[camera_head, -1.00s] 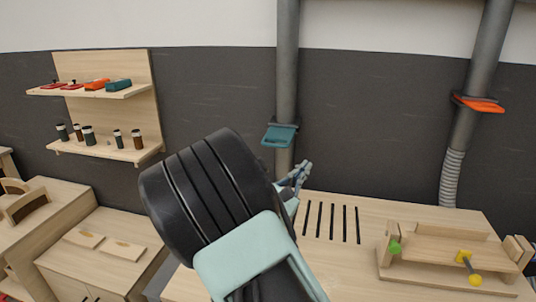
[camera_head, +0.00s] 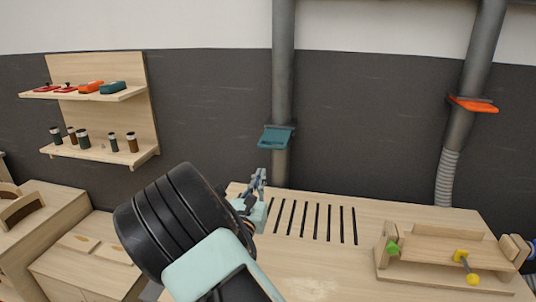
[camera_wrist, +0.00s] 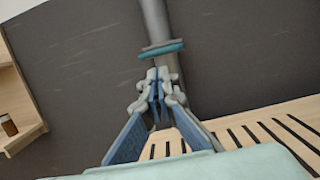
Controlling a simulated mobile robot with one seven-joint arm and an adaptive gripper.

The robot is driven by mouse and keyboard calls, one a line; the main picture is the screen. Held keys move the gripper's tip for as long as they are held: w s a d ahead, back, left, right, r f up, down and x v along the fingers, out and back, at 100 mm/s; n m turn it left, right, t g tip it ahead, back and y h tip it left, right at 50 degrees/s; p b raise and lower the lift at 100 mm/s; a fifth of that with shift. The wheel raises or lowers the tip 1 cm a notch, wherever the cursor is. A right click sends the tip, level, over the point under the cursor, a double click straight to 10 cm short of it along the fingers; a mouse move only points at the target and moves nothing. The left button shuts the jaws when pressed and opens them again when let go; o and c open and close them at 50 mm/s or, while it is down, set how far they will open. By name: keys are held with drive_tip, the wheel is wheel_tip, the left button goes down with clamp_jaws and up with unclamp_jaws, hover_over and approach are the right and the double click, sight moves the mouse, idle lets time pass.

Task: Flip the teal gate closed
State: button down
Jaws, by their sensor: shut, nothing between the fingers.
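The teal gate (camera_head: 276,137) sits on the grey vertical pipe against the dark wall, sticking out toward the front of the pipe. It also shows in the wrist view as a thin teal edge (camera_wrist: 162,49) across the pipe, just beyond my fingertips. My gripper (camera_head: 260,178) is shut and empty, below and slightly left of the gate in the head view, apart from it. In the wrist view my gripper (camera_wrist: 159,75) points up at the pipe just under the gate. My arm hides part of the bench.
A wooden bench (camera_head: 330,200) with dark slots lies below the pipe. A clamp fixture (camera_head: 440,250) with green and yellow knobs stands at the right. An orange gate (camera_head: 473,104) is on the right pipe. Shelves (camera_head: 105,95) with tools and jars hang at left.

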drive_tip(key=p, duration=0.2)
approach(273, 143)
drive_tip(key=w+r, duration=0.1)
drive_tip(key=w, duration=0.2)
drive_tip(key=shift+s+d+r, duration=0.2)
drive_tip(key=shift+s, duration=0.05)
drive_tip(key=w+b, duration=0.1)
drive_tip(key=w, duration=0.1)
drive_tip(key=w+d, duration=0.1)
drive_tip(key=w, duration=0.2)
drive_tip(key=w+b, duration=0.1)
drive_tip(key=w, duration=0.1)
drive_tip(key=shift+w+d+f+b, duration=0.25)
drive_tip(key=shift+w+d+b, duration=0.05)
drive_tip(key=shift+w+b, duration=0.1)
drive_tip(key=shift+w+r, duration=0.25)
drive_tip(key=shift+w, duration=0.05)
drive_tip(key=shift+s+f, duration=0.1)
